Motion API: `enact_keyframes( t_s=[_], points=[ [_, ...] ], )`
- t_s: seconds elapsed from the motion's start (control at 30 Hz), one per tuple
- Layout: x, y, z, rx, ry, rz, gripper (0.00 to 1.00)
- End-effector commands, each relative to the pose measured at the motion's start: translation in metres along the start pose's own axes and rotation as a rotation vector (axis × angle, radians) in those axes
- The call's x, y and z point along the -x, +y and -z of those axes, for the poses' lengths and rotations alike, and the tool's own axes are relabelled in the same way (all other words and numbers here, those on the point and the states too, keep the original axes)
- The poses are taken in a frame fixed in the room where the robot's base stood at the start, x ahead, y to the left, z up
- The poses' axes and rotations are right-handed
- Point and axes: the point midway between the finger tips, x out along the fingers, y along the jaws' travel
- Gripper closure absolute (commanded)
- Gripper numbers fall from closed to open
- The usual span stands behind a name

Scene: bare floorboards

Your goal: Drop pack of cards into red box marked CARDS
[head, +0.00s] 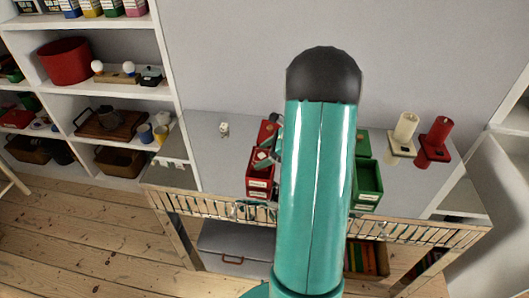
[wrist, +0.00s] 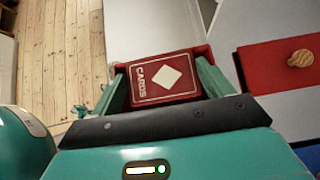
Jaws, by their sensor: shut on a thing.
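The pack of cards (wrist: 163,78) is red, with a white diamond and the word CARDS on its face. My gripper (wrist: 163,85) is shut on it, with one teal finger at each side. The open red box (head: 259,183) stands on the grey table, with pale labels on its front too small to read. In the head view my gripper (head: 265,157) is at the box's mouth, partly hidden by my arm. In the wrist view the red box's rim (wrist: 186,52) shows just behind the pack. How deep the pack sits is unclear.
A red lid (wrist: 280,65) with a wooden knob lies beside the red box. An open green box (head: 367,186) stands to the right. Cream (head: 405,130) and red (head: 434,140) cylinders on square bases stand further right. A small pale object (head: 224,130) lies left.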

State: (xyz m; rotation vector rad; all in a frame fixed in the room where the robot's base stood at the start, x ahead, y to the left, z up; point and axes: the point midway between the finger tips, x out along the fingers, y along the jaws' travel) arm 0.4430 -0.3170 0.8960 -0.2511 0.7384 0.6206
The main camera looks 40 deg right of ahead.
Motion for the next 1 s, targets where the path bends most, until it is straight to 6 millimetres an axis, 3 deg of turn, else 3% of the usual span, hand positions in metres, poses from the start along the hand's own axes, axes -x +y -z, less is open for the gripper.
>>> enact_keyframes(
  t_s=[0.27,0.3,0.4,0.73,1.0],
  points=[
    [0.000,0.000,0.000,0.000,0.000,0.000,0.45],
    [0.000,0.000,0.000,0.000,0.000,0.000,0.15],
    [0.000,0.000,0.000,0.000,0.000,0.000,0.00],
    [0.008,-0.001,0.000,0.001,0.001,0.002,0.00],
    [0.059,-0.001,0.000,0.001,0.001,0.005,0.00]
  ],
)
